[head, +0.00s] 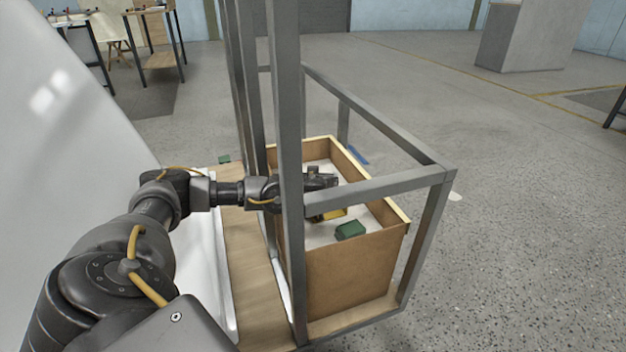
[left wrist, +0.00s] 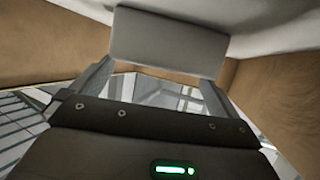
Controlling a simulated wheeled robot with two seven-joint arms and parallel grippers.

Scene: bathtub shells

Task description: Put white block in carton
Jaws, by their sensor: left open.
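The carton (head: 355,275) is an open-topped brown box with a pale inside, standing within a grey metal frame. My left arm reaches in from the left, past the frame's post. My left gripper (head: 322,183) is over the carton's opening. In the left wrist view my left gripper (left wrist: 158,78) has its fingers spread. A whitish block (left wrist: 168,42) shows at the fingertips, with brown carton walls (left wrist: 60,45) around it; I cannot tell whether it touches the fingers. In the head view I cannot make the white block out. My right gripper is not in view.
A green block (head: 350,230) and a yellow item (head: 334,214) lie inside the carton. The metal frame's bars (head: 375,188) and upright post (head: 287,120) stand close around my arm. A large white shell (head: 75,130) rises at left. The floor at right is mostly clear.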

